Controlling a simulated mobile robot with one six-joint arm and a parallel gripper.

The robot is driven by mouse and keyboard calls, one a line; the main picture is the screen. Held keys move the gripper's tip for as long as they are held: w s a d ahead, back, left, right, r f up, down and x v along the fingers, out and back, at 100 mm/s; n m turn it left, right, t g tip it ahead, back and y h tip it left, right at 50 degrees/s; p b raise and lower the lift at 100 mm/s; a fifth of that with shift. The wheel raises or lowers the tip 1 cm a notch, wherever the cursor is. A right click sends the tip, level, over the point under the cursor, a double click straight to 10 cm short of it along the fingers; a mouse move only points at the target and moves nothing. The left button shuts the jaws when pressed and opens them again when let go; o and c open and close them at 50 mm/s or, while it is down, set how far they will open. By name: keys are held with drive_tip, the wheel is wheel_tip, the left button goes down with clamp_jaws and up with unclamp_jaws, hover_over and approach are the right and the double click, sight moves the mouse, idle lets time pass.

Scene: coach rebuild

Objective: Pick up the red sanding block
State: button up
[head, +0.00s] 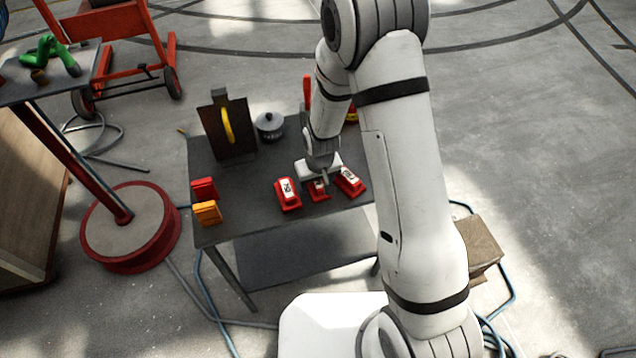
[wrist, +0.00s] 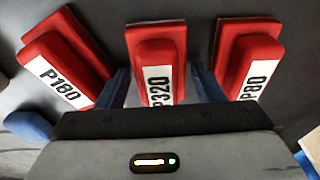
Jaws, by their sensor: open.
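Three red sanding blocks with white labels sit in a row near the table's front edge. In the head view I see a left block (head: 287,196), a middle block (head: 318,193) and a right block (head: 350,182). My gripper (head: 318,182) is low over the middle one. In the wrist view my gripper (wrist: 163,88) is open, with one finger on each side of the P320 block. Its lower end is hidden by the gripper body, and I cannot tell whether the fingers touch it.
The dark table (head: 250,205) also holds a red box (head: 204,189), an orange box (head: 207,213), a dark upright board (head: 228,130) with a yellow item, and a grey lidded pot (head: 269,124). The neighbouring blocks leave narrow gaps beside my fingers. Table room lies left of the blocks.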

drive_tip(key=c, duration=0.8)
drive_tip(key=shift+c, duration=0.2)
wheel_tip(320, 180, up, 10)
drive_tip(key=shift+b, duration=0.75)
